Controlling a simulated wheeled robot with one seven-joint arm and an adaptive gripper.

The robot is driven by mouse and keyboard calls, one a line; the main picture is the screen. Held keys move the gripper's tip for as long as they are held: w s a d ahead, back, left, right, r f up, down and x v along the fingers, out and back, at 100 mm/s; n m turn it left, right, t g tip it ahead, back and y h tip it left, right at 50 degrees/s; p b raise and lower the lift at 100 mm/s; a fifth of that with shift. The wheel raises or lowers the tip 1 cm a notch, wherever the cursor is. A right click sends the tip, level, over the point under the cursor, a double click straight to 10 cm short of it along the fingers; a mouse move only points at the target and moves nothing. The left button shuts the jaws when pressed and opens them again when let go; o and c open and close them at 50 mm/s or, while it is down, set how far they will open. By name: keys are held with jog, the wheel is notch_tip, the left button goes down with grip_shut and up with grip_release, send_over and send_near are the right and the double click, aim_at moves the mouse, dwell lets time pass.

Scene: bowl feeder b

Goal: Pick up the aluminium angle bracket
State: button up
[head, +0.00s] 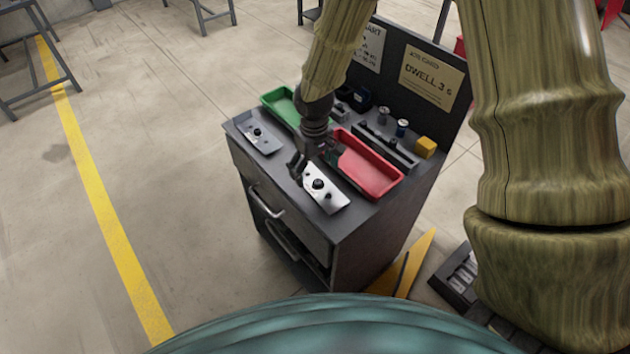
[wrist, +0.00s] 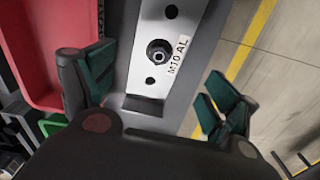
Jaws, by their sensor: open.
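The aluminium angle bracket (head: 328,198) is a bright silver piece with a dark round boss and dark holes, on the near part of the grey cabinet top. In the wrist view the bracket (wrist: 143,72) runs up the middle, next to a label reading "M10 AL". My gripper (head: 312,163) is above the bracket's far end. In the wrist view its green-padded fingers (wrist: 160,88) stand apart on either side of the bracket with nothing between the pads. Whether either finger touches the bracket is unclear. The bracket's far end is partly hidden by my gripper in the head view.
A duller grey plate (head: 265,143) with a dark knob lies at the left. A red tray (head: 375,178) is close to the right of my gripper; a green tray (head: 275,97) is behind. A yellow block (head: 425,147) and a dark sign panel (head: 400,50) stand at the back.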

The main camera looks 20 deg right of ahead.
aim_at(315, 179)
jog(key=shift+w+d+f+p, duration=0.1)
jog(key=shift+f+p, duration=0.25)
jog(key=shift+f, duration=0.85)
jog(key=shift+w+d+f+p, duration=0.1)
jog(key=shift+f+p, duration=0.2)
jog(key=shift+f, duration=0.85)
jog(key=shift+c, duration=0.3)
jog(key=c, duration=1.2)
